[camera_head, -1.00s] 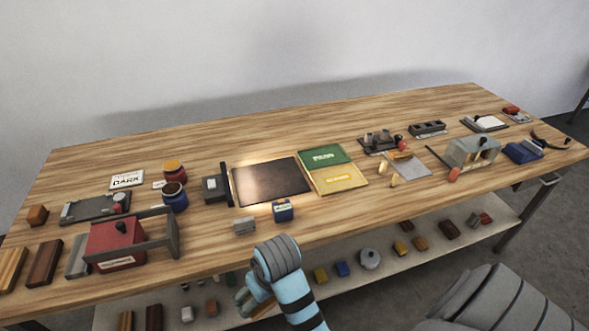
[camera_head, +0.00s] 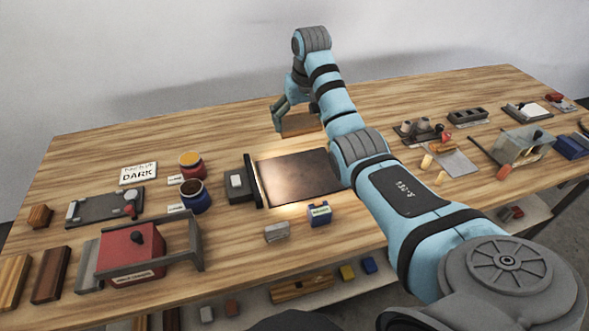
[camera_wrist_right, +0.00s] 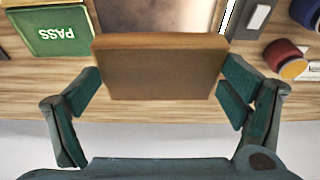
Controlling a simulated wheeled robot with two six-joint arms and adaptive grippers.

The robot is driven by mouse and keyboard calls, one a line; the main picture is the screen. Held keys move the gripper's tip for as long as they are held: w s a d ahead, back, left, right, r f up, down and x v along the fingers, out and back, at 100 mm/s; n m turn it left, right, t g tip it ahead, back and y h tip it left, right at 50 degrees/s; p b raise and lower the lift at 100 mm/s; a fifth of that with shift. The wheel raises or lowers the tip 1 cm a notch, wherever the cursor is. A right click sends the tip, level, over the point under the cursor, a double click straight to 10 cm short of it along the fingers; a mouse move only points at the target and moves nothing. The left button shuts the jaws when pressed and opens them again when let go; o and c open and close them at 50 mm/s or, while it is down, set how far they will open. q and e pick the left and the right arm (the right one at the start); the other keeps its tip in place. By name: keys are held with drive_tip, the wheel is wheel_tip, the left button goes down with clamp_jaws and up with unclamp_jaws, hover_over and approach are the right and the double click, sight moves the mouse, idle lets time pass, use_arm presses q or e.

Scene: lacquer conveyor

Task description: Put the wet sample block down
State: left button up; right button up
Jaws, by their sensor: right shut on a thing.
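The sample block (camera_head: 300,124) is a brown wooden block. My right gripper (camera_head: 292,112) is shut on it beyond the dark plate, toward the table's back side. In the right wrist view the block (camera_wrist_right: 160,72) sits between both fingers of my right gripper (camera_wrist_right: 161,80). I cannot tell whether the block touches the table or hangs just above it, nor whether its face is wet. The dark plate (camera_head: 295,178) lies in front of it and also shows in the wrist view (camera_wrist_right: 155,14). My left gripper is not in view.
A green PASS pad (camera_wrist_right: 55,32) lies beside the dark plate; my right arm hides it in the head view. A grey device (camera_head: 238,185), jars (camera_head: 194,196), the DARK sign (camera_head: 138,173) and a red box (camera_head: 128,254) stand left. The back left tabletop is clear.

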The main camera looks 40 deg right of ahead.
hover_over(301, 177)
drive_tip(key=s, duration=0.2)
wheel_tip(301, 177, down, 9)
drive_tip(key=b+x, duration=0.1)
drive_tip(key=x, duration=0.2)
drive_tip(key=s+x, duration=0.1)
drive_tip(key=x, duration=0.2)
drive_tip(key=a+b+x, duration=0.1)
drive_tip(key=x, duration=0.3)
drive_tip(key=shift+s+a+f+b, duration=0.15)
drive_tip(key=shift+s+f+b, duration=0.1)
drive_tip(key=shift+b, duration=0.1)
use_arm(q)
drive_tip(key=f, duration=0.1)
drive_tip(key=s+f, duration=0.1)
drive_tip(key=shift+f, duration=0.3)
use_arm(e)
drive_tip(key=shift+r, duration=0.15)
drive_tip(key=o, duration=0.9)
drive_tip(key=shift+o, duration=0.2)
